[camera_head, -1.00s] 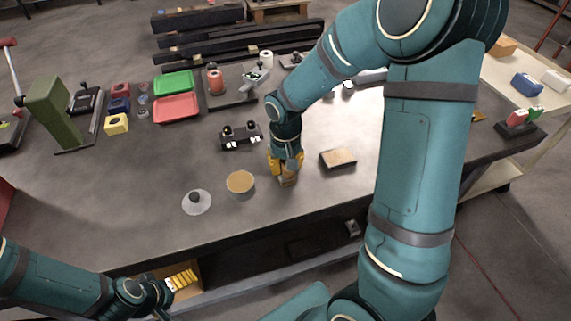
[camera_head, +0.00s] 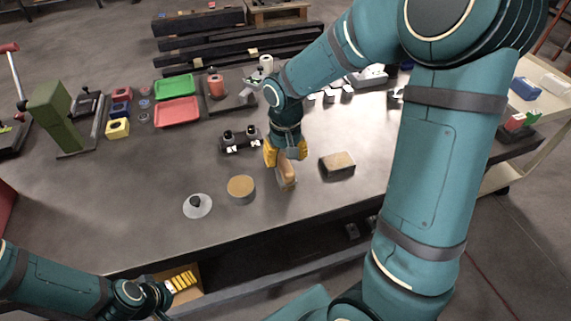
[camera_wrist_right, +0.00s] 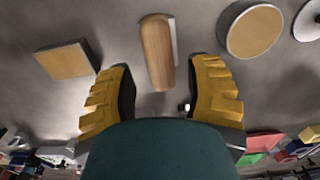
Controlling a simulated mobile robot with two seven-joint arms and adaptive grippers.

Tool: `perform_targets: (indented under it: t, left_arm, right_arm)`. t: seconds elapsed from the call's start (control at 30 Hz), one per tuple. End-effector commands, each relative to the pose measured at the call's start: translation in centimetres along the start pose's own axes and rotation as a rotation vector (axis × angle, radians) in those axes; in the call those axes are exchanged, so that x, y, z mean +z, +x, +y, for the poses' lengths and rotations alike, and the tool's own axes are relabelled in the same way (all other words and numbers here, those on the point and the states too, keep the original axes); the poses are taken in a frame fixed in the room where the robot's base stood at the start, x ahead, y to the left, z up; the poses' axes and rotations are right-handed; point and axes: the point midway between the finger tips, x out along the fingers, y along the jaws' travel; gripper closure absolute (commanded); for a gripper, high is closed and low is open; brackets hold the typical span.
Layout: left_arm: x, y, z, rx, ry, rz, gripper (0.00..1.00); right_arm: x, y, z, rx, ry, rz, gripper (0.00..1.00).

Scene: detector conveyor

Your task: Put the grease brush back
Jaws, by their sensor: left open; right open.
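What looks like the grease brush (camera_head: 286,178), a long tan wooden piece with a pale edge, rests on the dark bench. In the right wrist view the wooden piece (camera_wrist_right: 156,45) lies between and beyond the yellow fingers. My right gripper (camera_head: 286,154) is open just above and behind it; contact cannot be told. The round tin (camera_head: 241,187) with a tan top stands left of it and also shows in the wrist view (camera_wrist_right: 254,30). A pale disc with a dark knob (camera_head: 197,205) lies further left. My left gripper (camera_head: 158,296) is open below the bench's front edge.
A dark block with a tan top (camera_head: 338,165) sits right of the brush. A black fixture with two knobs (camera_head: 240,140) stands behind the tin. Red (camera_head: 176,112) and green (camera_head: 174,87) trays lie further back. An open drawer with yellow items (camera_head: 182,281) is beside the left gripper.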

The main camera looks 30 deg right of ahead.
Motion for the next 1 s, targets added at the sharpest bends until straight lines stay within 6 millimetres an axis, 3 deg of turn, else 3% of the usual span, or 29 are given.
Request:
perform_targets:
  t: [0.03,0.2,0.4,1.0]
  left_arm:
    - [-0.1,-0.3,0.1,0.000,-0.001,0.002,0.06]
    - [-0.3,-0.7,0.3,-0.001,-0.002,0.006,0.06]
    - [-0.5,-0.9,0.3,-0.001,-0.003,0.009,0.06]
    - [-0.5,-0.9,0.4,-0.001,-0.003,0.010,0.06]
  right_arm:
    - [-0.1,-1.4,0.0,-0.002,0.000,0.005,0.49]
    - [0.0,-4.5,0.0,-0.002,0.000,0.003,0.49]
    - [0.0,-6.5,0.0,0.000,0.000,0.001,0.49]
    - [0.0,-6.9,0.0,0.000,0.000,-0.001,0.49]
